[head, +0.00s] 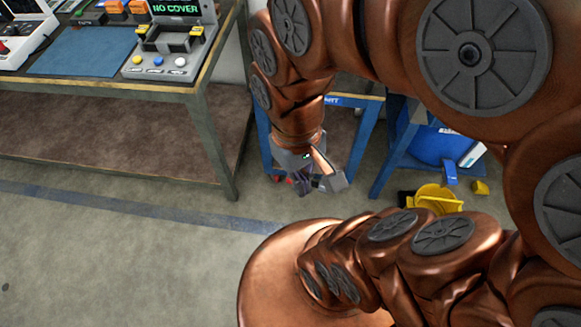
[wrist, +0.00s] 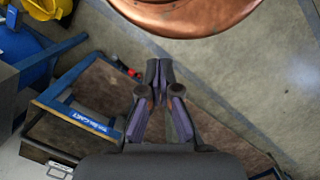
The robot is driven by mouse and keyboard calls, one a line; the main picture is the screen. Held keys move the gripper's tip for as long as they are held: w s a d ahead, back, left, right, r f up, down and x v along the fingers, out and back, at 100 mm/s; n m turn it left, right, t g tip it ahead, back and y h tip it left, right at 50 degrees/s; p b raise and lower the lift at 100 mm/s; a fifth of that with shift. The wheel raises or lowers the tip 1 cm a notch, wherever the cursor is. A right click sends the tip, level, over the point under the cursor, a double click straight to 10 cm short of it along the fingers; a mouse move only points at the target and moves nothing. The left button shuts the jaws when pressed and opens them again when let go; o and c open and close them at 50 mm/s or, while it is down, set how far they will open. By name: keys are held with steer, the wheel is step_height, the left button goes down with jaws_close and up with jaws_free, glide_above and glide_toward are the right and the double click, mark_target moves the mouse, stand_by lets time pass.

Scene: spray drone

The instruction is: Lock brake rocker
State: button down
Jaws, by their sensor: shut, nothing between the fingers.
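My gripper (head: 325,183) hangs low at the end of my copper arm, in front of a blue-framed cart (head: 360,101). In the wrist view my gripper (wrist: 159,66) has its fingertips together with nothing between them.
A workbench (head: 187,94) with a blue mat (head: 83,51) and a control box (head: 172,66) reading "NO COVER" stands at the left. A blue stand (head: 405,160) and yellow parts (head: 437,198) are at the right. The floor (head: 110,255) in front is clear.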

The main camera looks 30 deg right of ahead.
steer(key=w+d+f+m+t+y+b, duration=0.1)
steer(key=w+d+f+m+y+b, duration=0.15)
steer(key=w+f+b, duration=1.05)
steer(key=w+d+f+m+t+y+b, duration=0.1)
steer(key=w+d+f+b, duration=0.3)
steer(key=w+f+b, duration=0.9)
steer(key=w+d+f+m+b, duration=0.1)
steer(key=w+d+f+b, duration=0.2)
steer(key=d+f, duration=0.4)
steer(key=w+d+f+m+t+b, duration=0.1)
steer(key=d+f, duration=0.6)
steer(key=f, duration=1.2)
steer(key=w+d+f+m+t+b, duration=0.1)
steer(key=w+d+f+b, duration=0.4)
steer(key=f, duration=0.9)
steer(key=d+m+b, duration=0.1)
steer(key=d, duration=0.1)
steer(key=shift+d+m+h, duration=0.35)
steer(key=shift+d, duration=0.05)
steer(key=shift+w, duration=0.1)
steer(key=b+x, duration=0.5)
steer(key=x, duration=0.9)
steer(key=shift+w, duration=0.15)
